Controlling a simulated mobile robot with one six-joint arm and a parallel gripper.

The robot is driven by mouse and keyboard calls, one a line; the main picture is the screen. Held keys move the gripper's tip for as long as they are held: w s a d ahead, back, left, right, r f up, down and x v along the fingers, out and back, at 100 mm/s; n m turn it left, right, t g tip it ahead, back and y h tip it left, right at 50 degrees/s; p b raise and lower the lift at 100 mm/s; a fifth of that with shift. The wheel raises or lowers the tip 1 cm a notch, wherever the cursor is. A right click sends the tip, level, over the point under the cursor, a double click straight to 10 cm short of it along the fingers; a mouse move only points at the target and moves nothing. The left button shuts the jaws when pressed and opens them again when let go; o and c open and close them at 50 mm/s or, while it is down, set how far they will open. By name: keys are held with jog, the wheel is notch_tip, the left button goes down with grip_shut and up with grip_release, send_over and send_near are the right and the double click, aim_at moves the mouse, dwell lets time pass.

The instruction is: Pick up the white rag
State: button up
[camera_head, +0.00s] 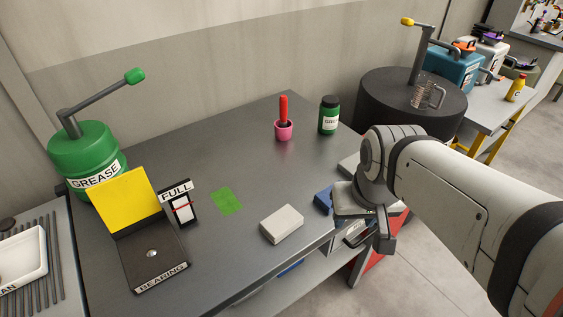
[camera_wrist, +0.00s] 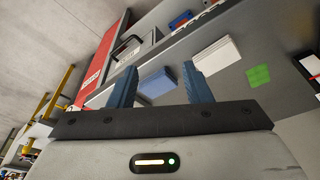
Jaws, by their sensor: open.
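The white rag (camera_head: 282,224) is a pale, folded, block-like pad lying flat on the grey table near its front edge. It also shows in the wrist view (camera_wrist: 217,58), just right of the right finger. My gripper (camera_head: 364,232) is to the right of the rag in the head view, at the table's right end. In the wrist view, both blue-grey fingers of my gripper (camera_wrist: 160,84) are apart, with nothing held between them. A blue pad (camera_wrist: 157,84) shows in the gap beyond the fingertips; the head view shows part of it (camera_head: 323,201) beside my arm.
A green square (camera_head: 226,201) lies left of the rag. The bearing box (camera_head: 152,255), FULL stand (camera_head: 182,206) and green grease can (camera_head: 85,160) stand farther left. A pink cup (camera_head: 284,131) and green bottle (camera_head: 328,115) stand behind.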

aim_at(281, 219)
jog(key=shift+o, duration=0.7)
jog(key=shift+w+a+r, duration=0.1)
jog(key=shift+w+a, duration=0.1)
jog(key=shift+w, duration=0.15)
jog(key=o, duration=0.6)
jog(key=w+a+f+n+g+p, duration=0.1)
jog(key=w+a+f+n+p, duration=0.1)
jog(key=w+a, duration=0.4)
jog(key=shift+w+a+f+n+g+p, duration=0.2)
jog(key=shift+w+f+n+g+p, duration=0.1)
jog(key=shift+w+n+p, duration=0.65)
jog(key=o, duration=0.4)
jog(key=w+a+f+n, duration=0.1)
jog(key=a+f, duration=0.1)
jog(key=w+a+f+n+p, duration=0.1)
jog(key=a+f, duration=0.1)
jog(key=w+a+f+n+g+p, duration=0.1)
jog(key=w+a+f, duration=0.1)
jog(key=shift+w+n, duration=0.1)
jog(key=shift+n, duration=0.25)
jog(key=shift+o, duration=0.2)
jog(key=shift+a+f, duration=0.15)
jog(key=shift+f, duration=0.1)
jog(key=shift+a+f+p, duration=0.1)
jog(key=shift+f+p, duration=0.7)
jog(key=shift+f, duration=3)
